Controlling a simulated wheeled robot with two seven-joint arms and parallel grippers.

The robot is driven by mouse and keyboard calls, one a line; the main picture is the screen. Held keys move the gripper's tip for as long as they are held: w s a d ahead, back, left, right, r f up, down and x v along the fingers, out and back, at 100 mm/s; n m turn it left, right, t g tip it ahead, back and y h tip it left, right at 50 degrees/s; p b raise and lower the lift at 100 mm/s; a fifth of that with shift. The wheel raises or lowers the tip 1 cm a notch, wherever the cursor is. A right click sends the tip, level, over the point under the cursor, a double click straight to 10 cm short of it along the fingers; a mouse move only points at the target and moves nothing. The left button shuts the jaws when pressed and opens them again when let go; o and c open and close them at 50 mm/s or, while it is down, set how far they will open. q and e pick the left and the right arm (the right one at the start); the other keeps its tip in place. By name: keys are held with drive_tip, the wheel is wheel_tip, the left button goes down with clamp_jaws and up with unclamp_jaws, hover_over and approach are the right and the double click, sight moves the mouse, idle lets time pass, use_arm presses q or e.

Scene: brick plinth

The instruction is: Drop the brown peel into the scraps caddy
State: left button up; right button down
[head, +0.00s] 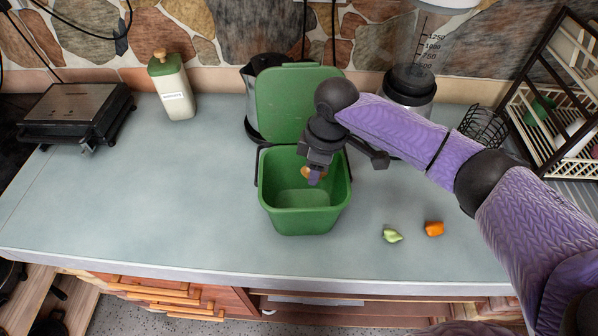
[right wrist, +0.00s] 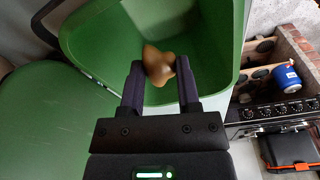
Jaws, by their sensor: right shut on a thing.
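The brown peel (right wrist: 158,66) is between the fingertips of my right gripper (right wrist: 160,72) in the right wrist view. My right gripper is shut on it. In the head view the right gripper (head: 313,174) hangs over the open mouth of the green scraps caddy (head: 305,222), and a bit of the peel shows at its tip. The caddy stands on the counter with its lid raised behind it. In the right wrist view the caddy (right wrist: 218,22) opens below the peel. My left gripper is not in view.
A green scrap (head: 392,236) and an orange scrap (head: 434,229) lie on the counter (head: 180,190) right of the caddy. A kettle (head: 254,75) and a blender (head: 410,85) stand behind. A bottle (head: 172,85) and a grill (head: 75,112) are at left. The left counter is clear.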

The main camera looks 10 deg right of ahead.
drive_tip(key=shift+c, duration=1.2)
unclamp_jaws()
wheel_tip(320, 180, up, 10)
drive_tip(key=d+p, duration=0.1)
drive_tip(key=shift+s+p, duration=0.25)
drive_tip(key=shift+p, duration=0.05)
